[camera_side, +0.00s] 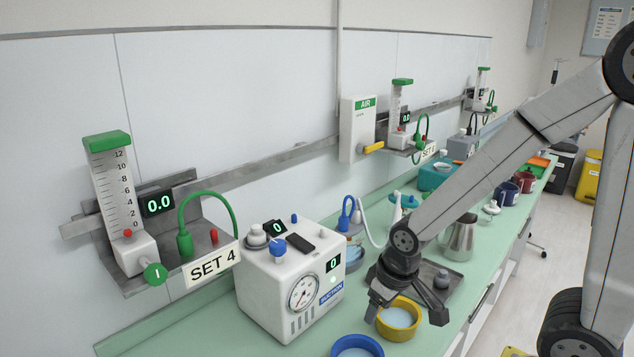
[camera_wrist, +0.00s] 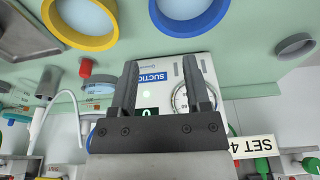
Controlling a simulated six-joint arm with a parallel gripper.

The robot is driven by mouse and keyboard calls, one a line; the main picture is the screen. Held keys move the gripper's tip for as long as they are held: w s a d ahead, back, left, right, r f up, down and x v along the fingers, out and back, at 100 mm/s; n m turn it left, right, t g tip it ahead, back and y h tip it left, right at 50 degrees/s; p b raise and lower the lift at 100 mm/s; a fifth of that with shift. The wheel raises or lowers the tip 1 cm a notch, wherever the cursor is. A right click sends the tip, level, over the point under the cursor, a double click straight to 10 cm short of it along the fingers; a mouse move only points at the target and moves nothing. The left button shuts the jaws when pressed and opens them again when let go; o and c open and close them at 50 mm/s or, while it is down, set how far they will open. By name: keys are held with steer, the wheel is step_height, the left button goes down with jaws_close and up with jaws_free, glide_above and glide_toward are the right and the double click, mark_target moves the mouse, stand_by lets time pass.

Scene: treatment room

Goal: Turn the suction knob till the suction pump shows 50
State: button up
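The suction pump (camera_side: 265,285) is a white box on the green counter, with a round gauge, a blue "SUCTION" label and a front display (camera_side: 334,264) reading 0. A second small display on its top (camera_side: 278,228) also reads 0. A blue knob (camera_side: 278,247) stands on the pump's top near the front edge. My gripper (camera_side: 407,312) is open and empty, to the right of the pump and above a yellow bowl, apart from the knob. In the wrist view the pump's front (camera_wrist: 155,75) shows between and beside my open fingers (camera_wrist: 159,65); I cannot make out the knob there.
A yellow-rimmed bowl (camera_side: 414,332) and a blue-rimmed bowl (camera_side: 357,345) sit in front of the pump. A grey tray (camera_side: 460,268) and a metal jug (camera_side: 461,240) stand behind my gripper. The SET 4 flowmeter (camera_side: 118,190) is on the wall rail, left of the pump.

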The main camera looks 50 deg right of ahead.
steer(key=shift+o, duration=0.9)
steer(key=shift+w+r+m, duration=0.2)
steer(key=shift+w+m, duration=0.1)
steer(key=shift+w, duration=0.05)
steer(key=m+y, duration=0.4)
steer(key=m, duration=1.8)
glide_toward(277, 243)
steer(key=shift+w+a+f+g, duration=0.1)
steer(key=shift+w+f+g, duration=0.35)
steer(key=shift+f, duration=0.1)
steer(key=shift+x, duration=3.95)
jaws_close()
steer(key=shift+n, duration=0.3)
